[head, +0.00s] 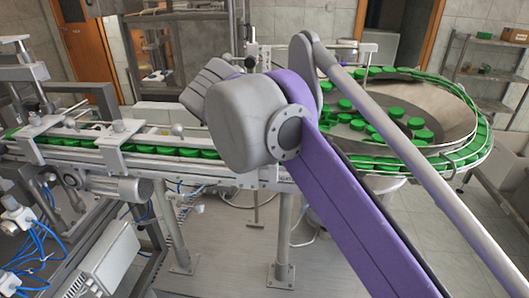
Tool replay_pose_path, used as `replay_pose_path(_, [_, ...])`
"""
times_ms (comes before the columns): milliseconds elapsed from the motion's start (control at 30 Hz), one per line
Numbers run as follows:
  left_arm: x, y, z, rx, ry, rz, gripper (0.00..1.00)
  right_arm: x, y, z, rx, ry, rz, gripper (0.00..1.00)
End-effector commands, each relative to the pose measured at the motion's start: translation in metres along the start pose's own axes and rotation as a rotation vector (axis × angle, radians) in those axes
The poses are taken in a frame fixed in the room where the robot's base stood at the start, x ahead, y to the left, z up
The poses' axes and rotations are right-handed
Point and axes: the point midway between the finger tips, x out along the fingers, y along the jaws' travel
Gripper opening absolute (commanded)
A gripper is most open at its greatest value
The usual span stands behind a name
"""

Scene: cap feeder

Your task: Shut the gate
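I cannot pick out the gate for certain; my arm covers the middle of the cap feeder. A conveyor rail (140,163) runs from the left toward the middle and carries a row of green caps (179,151). Small grey fittings with a round knob (177,129) stand over the rail just left of my arm. My purple and grey arm rises from the lower right, with its large grey joint in front of the rail. I see no fingers of my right gripper; they are hidden or outside the picture. My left gripper is not in the picture.
A round metal bowl (455,115) with loose green caps stands at the right, with a curved track of caps around it. Metal posts (283,240) hold up the rail. A white box (105,262) and blue cables (40,245) are at lower left. A shelf (485,65) stands behind.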

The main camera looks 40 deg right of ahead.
Motion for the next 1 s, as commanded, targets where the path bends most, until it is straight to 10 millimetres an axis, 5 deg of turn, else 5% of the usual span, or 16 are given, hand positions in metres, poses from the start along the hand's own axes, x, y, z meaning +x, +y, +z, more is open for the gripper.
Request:
replay_pose_path(567, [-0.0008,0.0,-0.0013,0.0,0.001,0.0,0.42,-0.0003,-0.0026,-0.0001,-0.008,0.029,-0.002,0.0])
replay_pose_path(600, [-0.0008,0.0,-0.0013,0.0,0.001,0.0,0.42,-0.0003,-0.0026,-0.0001,-0.008,0.03,-0.002,0.46])
replay_pose_path(700, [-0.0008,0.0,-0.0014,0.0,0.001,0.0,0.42,-0.0004,-0.0027,-0.0001,-0.008,0.029,-0.002,0.64])
replay_pose_path(1000, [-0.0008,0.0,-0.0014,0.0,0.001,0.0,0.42,-0.0003,-0.0025,-0.0001,-0.008,0.029,-0.002,0.68])
